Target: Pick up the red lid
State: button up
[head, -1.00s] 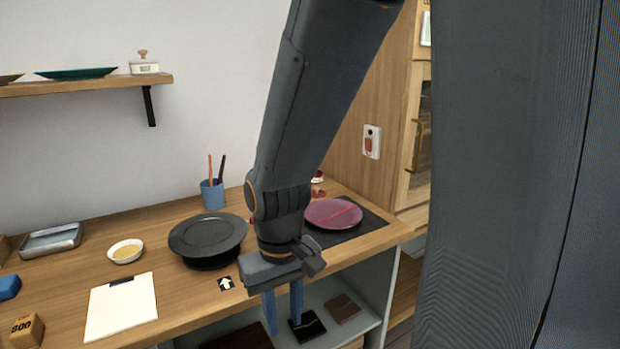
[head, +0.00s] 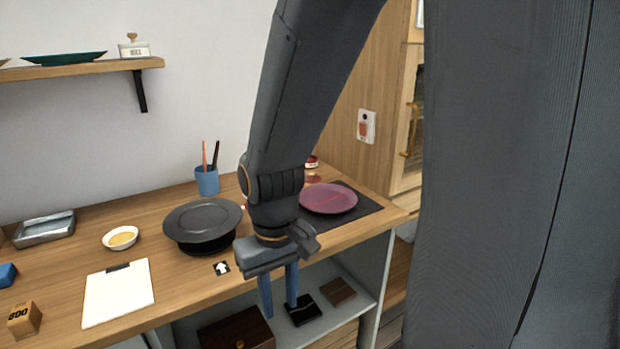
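My gripper (head: 279,308) points down in front of the table's front edge, its two blue fingers apart with nothing between them. Behind my arm, at the back of the table, a small red-and-white thing (head: 312,162) and a small reddish thing (head: 313,178) show in part. Either could be the red lid, but they are too small and too covered by my arm to tell. My gripper is well in front of them and apart from them.
A reddish-purple plate (head: 328,199) lies on a dark mat (head: 362,209) to the right. A black wide-rimmed vessel (head: 203,222), blue pen cup (head: 207,181), yellow-filled bowl (head: 121,238) and clipboard (head: 118,293) stand left. A wooden box (head: 237,331) sits below the tabletop.

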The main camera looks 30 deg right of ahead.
aim_at(311, 177)
jog(key=k, duration=0.5)
jog(key=z, duration=2.1)
jog(key=i, duration=1.25)
jog(key=u, duration=2)
